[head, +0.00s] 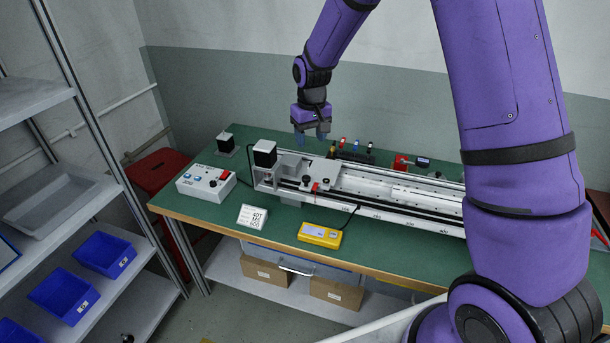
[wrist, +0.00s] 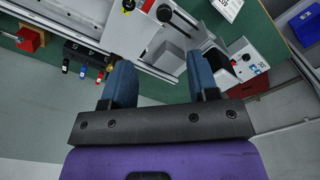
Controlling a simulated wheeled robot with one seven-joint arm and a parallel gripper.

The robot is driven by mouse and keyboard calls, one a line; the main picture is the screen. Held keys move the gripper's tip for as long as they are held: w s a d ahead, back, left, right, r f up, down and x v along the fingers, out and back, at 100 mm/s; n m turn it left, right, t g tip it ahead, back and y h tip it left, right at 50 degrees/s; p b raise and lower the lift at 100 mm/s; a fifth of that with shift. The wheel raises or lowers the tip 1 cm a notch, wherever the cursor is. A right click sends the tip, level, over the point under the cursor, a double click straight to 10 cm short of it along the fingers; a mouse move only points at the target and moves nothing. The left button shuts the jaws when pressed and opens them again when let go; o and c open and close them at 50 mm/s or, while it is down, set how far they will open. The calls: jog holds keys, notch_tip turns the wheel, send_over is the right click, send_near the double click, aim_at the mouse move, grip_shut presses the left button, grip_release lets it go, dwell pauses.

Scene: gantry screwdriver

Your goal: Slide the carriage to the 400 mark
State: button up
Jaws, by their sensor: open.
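The light grey carriage (head: 291,166) sits on the long linear rail (head: 400,212), near the rail's left end by the black motor. It carries a dark knob and a small red lever (head: 315,187). The rail's front face bears several scale labels, too small to read for certain. My gripper (head: 312,136) is open and empty, above and behind the carriage, apart from it. In the wrist view my gripper's two blue fingers (wrist: 160,80) are spread with nothing between them, and part of the carriage (wrist: 150,28) shows beyond them. My arm hides the rail's right end in the head view.
A control box (head: 206,184) stands at the bench's left. A white card (head: 252,216) and a yellow meter (head: 320,235) are in front of the rail. Screwdrivers in a black rack (head: 352,153) and a red vise (head: 401,163) stand behind it.

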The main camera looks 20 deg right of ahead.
aim_at(306, 177)
jog(key=f, duration=0.4)
jog(key=w+f, duration=0.1)
jog(key=f, duration=0.9)
jog(key=shift+w+a+f, duration=0.25)
jog(key=shift+a, duration=0.1)
grip_shut()
